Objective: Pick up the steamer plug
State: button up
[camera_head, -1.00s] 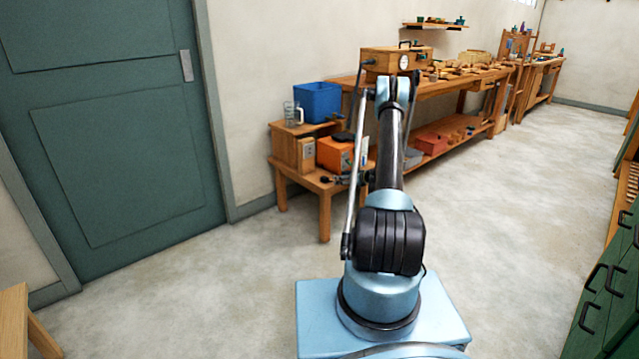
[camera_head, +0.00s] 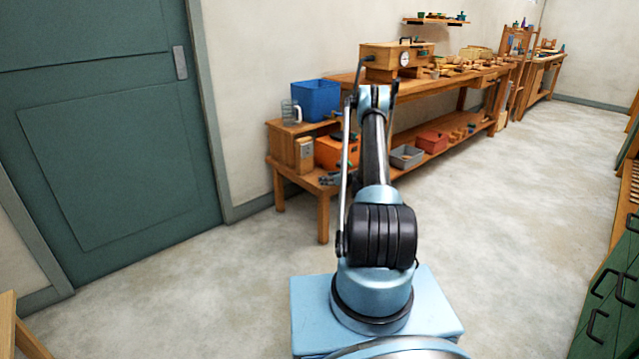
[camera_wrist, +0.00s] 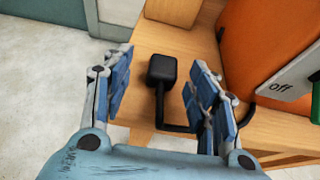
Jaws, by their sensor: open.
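The steamer plug (camera_wrist: 161,72) is a black block with a black cord bending off to the right. It lies on a low wooden table (camera_wrist: 145,40). My gripper (camera_wrist: 160,62) is open in the wrist view, with one blue-padded finger on each side of the plug and a gap on both sides. The fingers do not visibly touch it. In the head view my gripper (camera_head: 330,178) is small, over the low table beside the orange box (camera_head: 328,152); the plug cannot be made out there.
The orange box with an "off" label (camera_wrist: 286,85) stands just right of my fingers. A blue bin (camera_head: 316,100) and a glass jug (camera_head: 291,112) stand behind. The floor on the left is clear.

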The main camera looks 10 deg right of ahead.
jog(key=shift+w+a+f, duration=0.15)
jog(key=shift+w+f, duration=0.1)
jog(key=shift+w, duration=0.25)
jog(key=shift+w+a+f, duration=0.1)
jog(key=shift+w+f, duration=0.15)
jog(key=shift+w, duration=0.2)
jog(key=shift+d, duration=0.1)
jog(key=shift+a, duration=0.2)
jog(key=c, duration=1.1)
jog(key=shift+o, duration=0.2)
jog(key=shift+r, duration=0.1)
